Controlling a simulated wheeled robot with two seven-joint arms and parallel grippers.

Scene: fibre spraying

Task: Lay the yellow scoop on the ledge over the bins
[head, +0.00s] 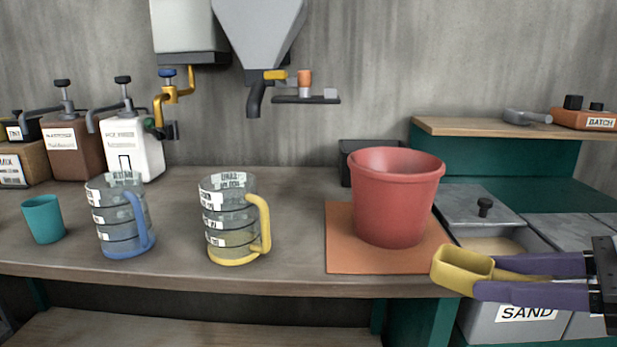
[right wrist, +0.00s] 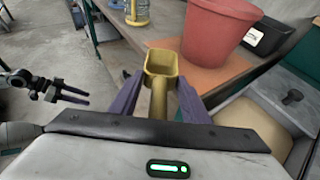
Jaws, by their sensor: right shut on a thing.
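The yellow scoop (head: 463,270) is held by its handle between the purple fingers of my right gripper (head: 482,278). Its bowl points left, in front of the bench edge beside the sand bin (head: 510,300). In the right wrist view the scoop (right wrist: 161,65) stands out ahead of the fingers, bowl upward and seemingly empty. The wooden ledge (head: 470,126) is at the back right above the bins, higher than the scoop. My left gripper (right wrist: 74,97) shows only in the right wrist view, at the left, with its fingers apart and nothing between them.
A red bucket (head: 392,205) on an orange mat (head: 345,262) stands left of the bins. A grey scoop (head: 527,117) and an orange batch box (head: 585,119) lie on the ledge's right part; its left part is clear. Two jugs stand on the bench.

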